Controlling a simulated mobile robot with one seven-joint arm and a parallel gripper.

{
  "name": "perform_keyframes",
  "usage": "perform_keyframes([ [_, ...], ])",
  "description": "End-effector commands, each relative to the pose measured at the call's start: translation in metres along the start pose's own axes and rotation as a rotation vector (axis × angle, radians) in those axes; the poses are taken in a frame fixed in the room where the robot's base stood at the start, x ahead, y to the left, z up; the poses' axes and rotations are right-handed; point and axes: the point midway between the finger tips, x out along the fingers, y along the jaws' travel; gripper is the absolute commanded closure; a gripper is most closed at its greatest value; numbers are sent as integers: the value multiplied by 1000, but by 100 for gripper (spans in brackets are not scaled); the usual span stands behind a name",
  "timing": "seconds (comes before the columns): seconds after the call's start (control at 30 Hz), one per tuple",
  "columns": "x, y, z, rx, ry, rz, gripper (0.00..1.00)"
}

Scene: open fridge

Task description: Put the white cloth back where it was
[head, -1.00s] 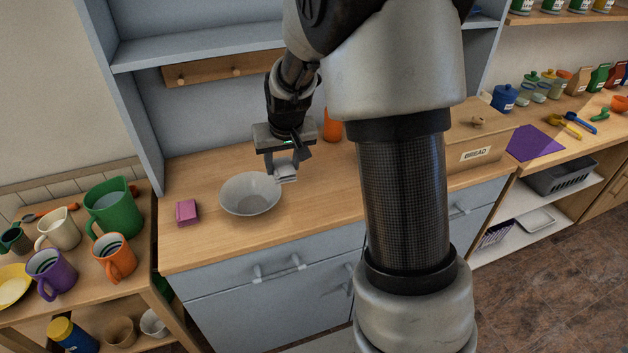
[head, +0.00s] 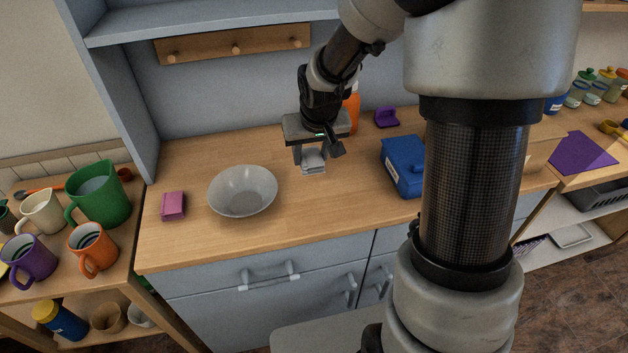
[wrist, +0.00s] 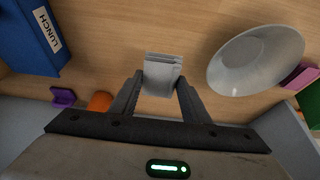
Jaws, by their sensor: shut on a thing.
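The white cloth (wrist: 162,73) is a small folded pale bundle between the fingers of my gripper (wrist: 158,90) in the wrist view. In the head view the cloth (head: 313,165) shows under my gripper (head: 311,158), to the right of the grey bowl. My gripper is shut on the cloth, over the wooden counter (head: 300,215). I cannot tell whether the cloth touches the counter.
A grey bowl (head: 242,190) and a pink block (head: 173,206) are to the left. A blue lunch box (head: 403,165) stands right, an orange bottle (head: 352,108) and a purple item (head: 387,117) behind. A peg rail (head: 235,46) hangs at the back. The counter front is clear.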

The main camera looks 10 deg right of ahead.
Motion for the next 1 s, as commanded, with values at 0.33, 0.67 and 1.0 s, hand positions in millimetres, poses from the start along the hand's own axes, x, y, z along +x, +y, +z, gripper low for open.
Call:
perform_keyframes([
  [0.33, 43, 0, 18, -2, -1, 0, 76],
  [0.67, 74, 0, 31, -2, -1, 0, 76],
  [1.0, 76, 0, 31, -1, 0, 0, 53],
])
